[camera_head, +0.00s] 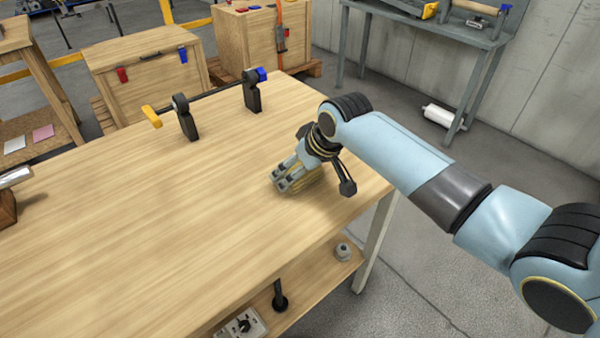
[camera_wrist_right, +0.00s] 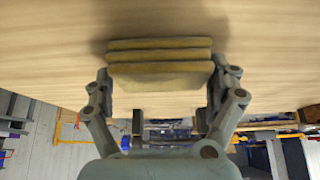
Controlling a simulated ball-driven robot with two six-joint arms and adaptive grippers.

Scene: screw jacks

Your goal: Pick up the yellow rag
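The yellow rag (camera_head: 313,185) lies folded in layers on the wooden table, partly hidden behind my right gripper in the head view. In the right wrist view the rag (camera_wrist_right: 160,67) lies between the two fingers, with its layered edge facing the camera. My right gripper (camera_head: 284,181) is low over the table near its right edge. In the wrist view the gripper (camera_wrist_right: 161,88) has its fingers spread wide, one at each side of the rag. Whether the fingertips touch the rag is hard to tell. My left gripper is not in view.
A black bar with a yellow end and a blue end rests on two black stands (camera_head: 185,118) farther back on the table (camera_head: 120,230). A small wooden block (camera_head: 7,212) stands at the left edge. The middle of the table is clear.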

